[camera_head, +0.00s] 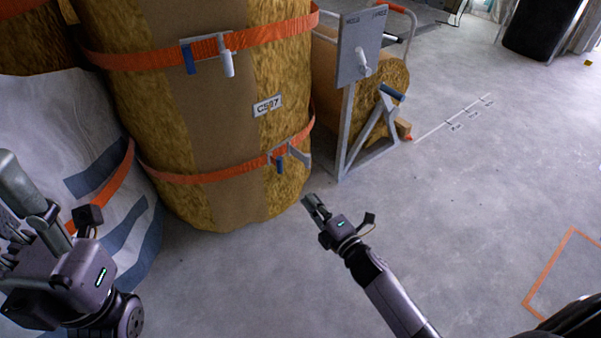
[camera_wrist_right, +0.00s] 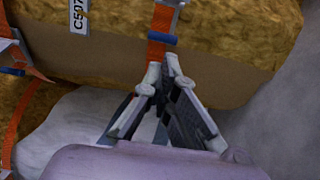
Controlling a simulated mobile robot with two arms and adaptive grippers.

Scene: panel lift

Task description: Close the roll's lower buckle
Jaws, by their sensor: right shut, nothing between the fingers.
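The tall tan roll (camera_head: 215,125) stands upright with an orange lower strap (camera_head: 205,178) around it. Its lower buckle (camera_head: 272,157) has a blue tab hanging down and a grey lever (camera_head: 299,158) standing out to the right. In the right wrist view, the blue part of the lower buckle (camera_wrist_right: 162,38) lies just beyond my fingertips. My right gripper (camera_head: 309,200) is shut and empty, below and right of the buckle in the head view. It also shows in the wrist view (camera_wrist_right: 168,68). My left gripper (camera_head: 22,195) is at the lower left; its finger opening is unclear.
The roll's upper strap (camera_head: 130,61) carries another buckle with a blue tab and a white handle. A grey metal stand (camera_head: 346,130) with a panel is right of the roll. A white and blue wrapped bundle (camera_head: 85,150) is at left.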

